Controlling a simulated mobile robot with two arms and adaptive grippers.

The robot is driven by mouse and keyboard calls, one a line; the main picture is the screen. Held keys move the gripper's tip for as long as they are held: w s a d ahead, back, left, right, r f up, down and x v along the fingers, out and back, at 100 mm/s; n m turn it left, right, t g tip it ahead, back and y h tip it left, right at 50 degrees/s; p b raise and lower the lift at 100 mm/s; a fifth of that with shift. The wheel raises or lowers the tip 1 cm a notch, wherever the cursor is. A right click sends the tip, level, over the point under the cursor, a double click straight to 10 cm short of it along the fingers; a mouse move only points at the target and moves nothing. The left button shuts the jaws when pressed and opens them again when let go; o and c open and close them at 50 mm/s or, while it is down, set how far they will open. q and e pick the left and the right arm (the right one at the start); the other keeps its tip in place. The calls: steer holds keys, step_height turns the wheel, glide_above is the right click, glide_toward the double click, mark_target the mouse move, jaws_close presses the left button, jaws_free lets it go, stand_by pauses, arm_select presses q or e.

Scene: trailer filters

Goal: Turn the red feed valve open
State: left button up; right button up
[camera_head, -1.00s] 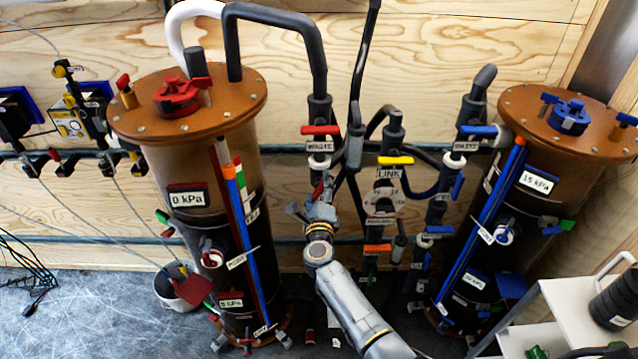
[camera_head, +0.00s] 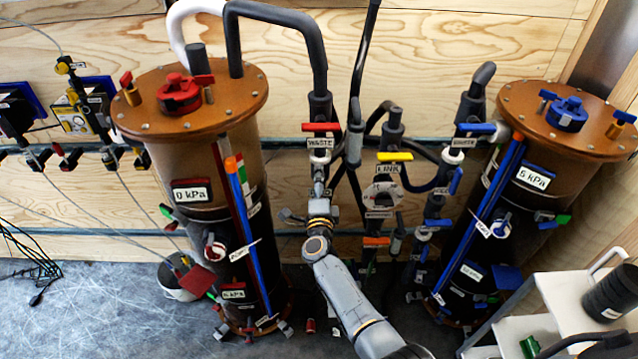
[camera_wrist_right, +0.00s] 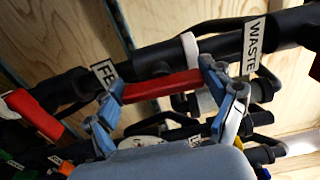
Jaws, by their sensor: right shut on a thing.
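My right gripper (camera_head: 319,192) is at the vertical pipe right of the left tank, below a crosswise red handle and its WASTE label in the head view. In the right wrist view its two fingers (camera_wrist_right: 165,98) are shut on the ends of a red valve handle (camera_wrist_right: 162,86). This handle lies roughly along the dark pipe, between a partly covered label reading FE (camera_wrist_right: 104,72) and a WASTE label (camera_wrist_right: 254,46). The gripper mostly hides this handle in the head view. My left gripper is not in view.
Another red handle (camera_wrist_right: 35,115) lies left in the wrist view. A brown-lidded tank (camera_head: 190,100) stands left, another (camera_head: 570,120) right. The yellow LINK valve handle (camera_head: 394,156) and an orange handle (camera_head: 376,241) are close to my right arm. A white cart (camera_head: 570,300) stands front right.

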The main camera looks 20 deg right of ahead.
steer(key=o, duration=1)
steer(key=shift+o, duration=0.2)
